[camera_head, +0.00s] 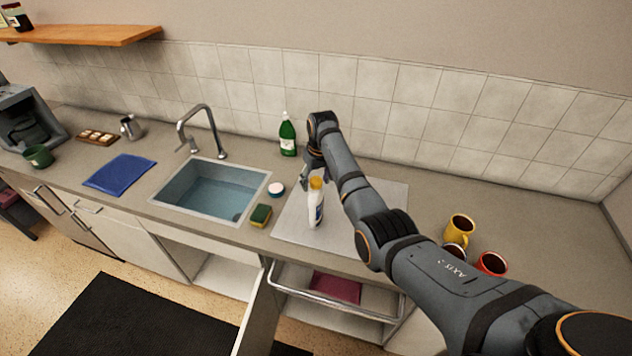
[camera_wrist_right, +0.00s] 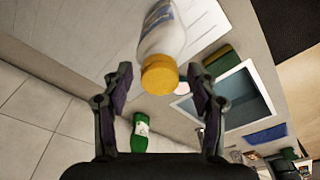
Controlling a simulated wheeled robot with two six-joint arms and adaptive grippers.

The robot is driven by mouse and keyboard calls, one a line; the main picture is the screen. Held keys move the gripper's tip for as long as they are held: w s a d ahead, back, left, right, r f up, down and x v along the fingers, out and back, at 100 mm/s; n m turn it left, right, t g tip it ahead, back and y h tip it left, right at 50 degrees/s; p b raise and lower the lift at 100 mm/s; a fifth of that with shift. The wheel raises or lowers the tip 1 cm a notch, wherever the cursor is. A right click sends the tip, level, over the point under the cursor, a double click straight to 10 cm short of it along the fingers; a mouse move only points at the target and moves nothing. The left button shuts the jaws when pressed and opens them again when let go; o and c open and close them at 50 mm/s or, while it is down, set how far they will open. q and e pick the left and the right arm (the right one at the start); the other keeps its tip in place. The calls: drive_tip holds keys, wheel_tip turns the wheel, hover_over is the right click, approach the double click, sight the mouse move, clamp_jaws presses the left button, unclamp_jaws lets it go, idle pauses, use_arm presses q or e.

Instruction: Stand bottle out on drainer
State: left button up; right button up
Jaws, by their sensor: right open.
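A white bottle with a yellow cap (camera_head: 316,205) stands upright on the pale drainer (camera_head: 355,232), right of the sink. My right gripper (camera_head: 312,172) is open, just behind and above the bottle in the head view. In the right wrist view the bottle's yellow cap (camera_wrist_right: 159,76) shows ahead of the gap between the open fingers (camera_wrist_right: 162,88). The fingers are not closed on it. Whether a finger touches the bottle cannot be told. My left gripper is not in view.
A green bottle (camera_head: 287,136) stands by the wall. A sponge (camera_head: 261,215) and a small white tub (camera_head: 276,189) lie between the sink (camera_head: 212,190) and drainer. Mugs (camera_head: 460,229) stand at the right. A drawer (camera_head: 340,292) and cupboard door below are open.

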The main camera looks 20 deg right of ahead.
wheel_tip(320, 180, up, 11)
drive_tip(key=s, duration=0.1)
drive_tip(key=shift+s+d+r, duration=0.15)
drive_tip(key=shift+s+d, duration=0.05)
drive_tip(key=shift+s, duration=0.2)
